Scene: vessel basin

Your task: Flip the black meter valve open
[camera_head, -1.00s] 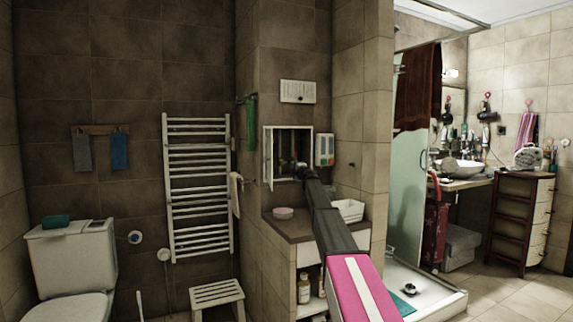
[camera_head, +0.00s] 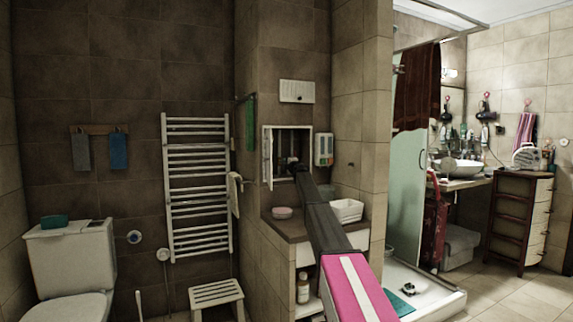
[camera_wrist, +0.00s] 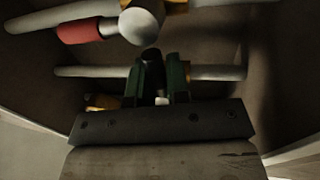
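In the head view, my arm reaches into the open wall cabinet (camera_head: 267,155), where the valve is too small and dark to make out. In the wrist view, my gripper (camera_wrist: 158,76) has two green-and-black fingers standing a short gap apart in front of a pale horizontal pipe (camera_wrist: 215,73). A small black piece (camera_wrist: 151,55) shows between the fingers, nearer the left one. It may be the black meter valve. I cannot tell whether the fingers touch it. A pale round meter body (camera_wrist: 141,23) is just above the fingers.
The cabinet walls close in on both sides. In the head view, a counter (camera_head: 290,228) with a pink bowl (camera_head: 283,212) and a white basket (camera_head: 346,210) is below the opening.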

